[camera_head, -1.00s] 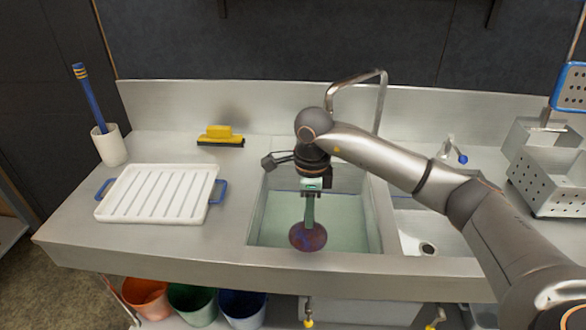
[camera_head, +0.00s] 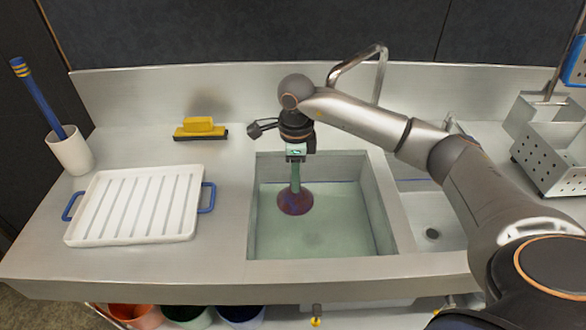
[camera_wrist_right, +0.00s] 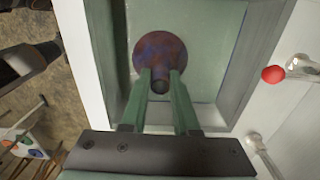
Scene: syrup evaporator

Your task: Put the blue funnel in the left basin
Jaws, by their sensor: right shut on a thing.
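The funnel (camera_head: 295,203) looks mottled reddish purple and blue, with its wide round mouth down and its narrow stem up. My right gripper (camera_head: 296,184) points down and is shut on the stem. The left basin (camera_head: 384,222) holds pale green water, and the funnel appears within its outline, toward the left. I cannot tell whether the funnel touches the water. In the right wrist view the funnel (camera_wrist_right: 160,52) shows beyond the green fingers of my right gripper (camera_wrist_right: 161,80), with the basin's walls around it. My left gripper is not in view.
A white drain tray (camera_head: 135,207) with blue handles lies left of the basin. The right basin (camera_head: 432,222) is beside the left one. A tap (camera_head: 357,66) rises behind; perforated metal bins (camera_head: 550,158) stand right.

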